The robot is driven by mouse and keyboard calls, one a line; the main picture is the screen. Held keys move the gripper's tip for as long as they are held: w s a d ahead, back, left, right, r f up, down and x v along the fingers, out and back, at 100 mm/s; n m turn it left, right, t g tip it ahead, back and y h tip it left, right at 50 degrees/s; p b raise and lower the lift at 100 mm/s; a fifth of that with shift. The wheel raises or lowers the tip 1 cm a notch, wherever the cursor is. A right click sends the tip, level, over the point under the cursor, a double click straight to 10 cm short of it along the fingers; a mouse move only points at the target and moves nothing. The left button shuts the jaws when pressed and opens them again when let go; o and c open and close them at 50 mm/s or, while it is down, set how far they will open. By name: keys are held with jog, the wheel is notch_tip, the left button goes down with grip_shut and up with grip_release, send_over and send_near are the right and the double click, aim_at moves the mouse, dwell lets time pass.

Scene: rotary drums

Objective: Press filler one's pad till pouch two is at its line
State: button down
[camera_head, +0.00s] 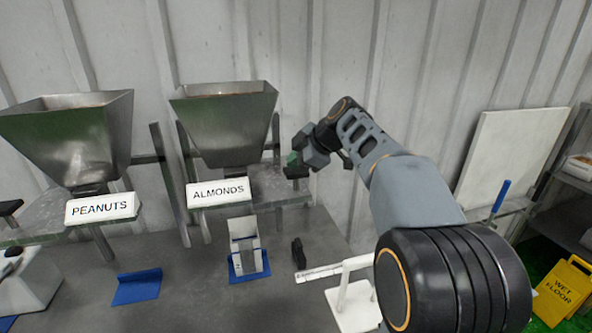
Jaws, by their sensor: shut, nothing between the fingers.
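Two steel hopper fillers stand against the wall, labelled PEANUTS (70,140) and ALMONDS (222,125). No filler numbers are readable. A dark pad (297,172) sits at the right end of the ALMONDS filler's shelf. Another dark pad (10,207) shows at the far left, by the PEANUTS filler. A pale, partly clear pouch or holder (243,235) stands upright on a blue mat (238,280) below the ALMONDS spout; its fill line and contents cannot be made out. My gripper (296,157) is shut and empty, right at the ALMONDS pad; whether it touches is unclear.
An empty blue mat (137,287) lies below PEANUTS. A small black block (297,252) and a white stand with an arm (352,298) are right of the pouch. A white machine (28,282) is at left. A yellow wet-floor sign (566,288) stands at right.

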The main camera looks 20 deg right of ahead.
aim_at(296, 171)
jog(key=shift+f+b, duration=1.3)
jog(key=shift+b, duration=0.05)
dwell(0.9)
jog(key=shift+r, duration=0.15)
jog(key=shift+r+p, duration=1.3)
jog(key=shift+r, duration=0.65)
jog(key=shift+r+p, duration=1.75)
jog(key=shift+r, duration=0.8)
jog(key=s+f+m+g+h, duration=0.2)
jog(key=s+f+m+h, duration=0.4)
jog(key=s+f+m, duration=1.1)
jog(key=s+f, duration=0.3)
jog(key=s, duration=0.4)
jog(key=shift+s+f, duration=0.15)
jog(key=shift+f, duration=0.25)
